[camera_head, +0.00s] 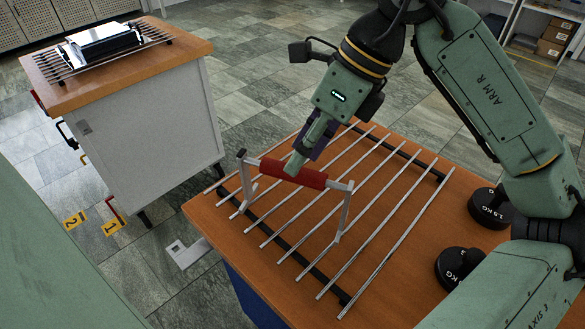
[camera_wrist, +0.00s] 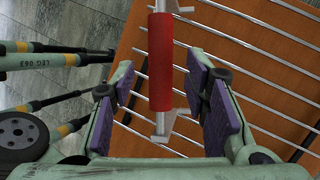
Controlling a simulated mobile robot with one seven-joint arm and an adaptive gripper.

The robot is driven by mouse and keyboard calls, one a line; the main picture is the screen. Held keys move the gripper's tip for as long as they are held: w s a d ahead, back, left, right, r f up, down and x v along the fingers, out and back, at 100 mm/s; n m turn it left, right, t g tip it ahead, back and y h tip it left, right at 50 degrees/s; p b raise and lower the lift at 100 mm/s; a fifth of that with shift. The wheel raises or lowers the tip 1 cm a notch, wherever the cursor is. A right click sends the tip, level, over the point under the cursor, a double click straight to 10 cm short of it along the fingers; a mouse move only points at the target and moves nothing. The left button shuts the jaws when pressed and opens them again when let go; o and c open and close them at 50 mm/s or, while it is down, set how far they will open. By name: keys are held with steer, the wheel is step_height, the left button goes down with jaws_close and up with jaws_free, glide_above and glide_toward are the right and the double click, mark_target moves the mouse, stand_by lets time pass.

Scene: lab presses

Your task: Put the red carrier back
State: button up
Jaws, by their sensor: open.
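The red carrier (camera_head: 270,170) is a silver frame with a thick red grip across its top. It appears to stand upright on the metal rod rack (camera_head: 385,233) on the wooden table. My gripper (camera_head: 300,160) is at the middle of the red grip, coming down from above. In the wrist view, the red carrier (camera_wrist: 161,60) runs lengthwise between the two open, purple-padded fingers of my gripper (camera_wrist: 160,80). A gap shows on each side of the grip. The ends of its legs are hard to make out among the rods.
Two black round weights (camera_head: 491,208) (camera_head: 459,268) stand right of the rack. At the upper left, a cart (camera_head: 160,125) with a wooden top bears a rack with a silver and black device (camera_head: 102,45). Yellow floor labels (camera_head: 112,227) lie beside the cart. Tiled floor separates cart and table.

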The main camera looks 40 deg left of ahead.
steer(key=v, duration=0.6)
steer(key=shift+r, duration=0.35)
steer(key=shift+d, duration=0.1)
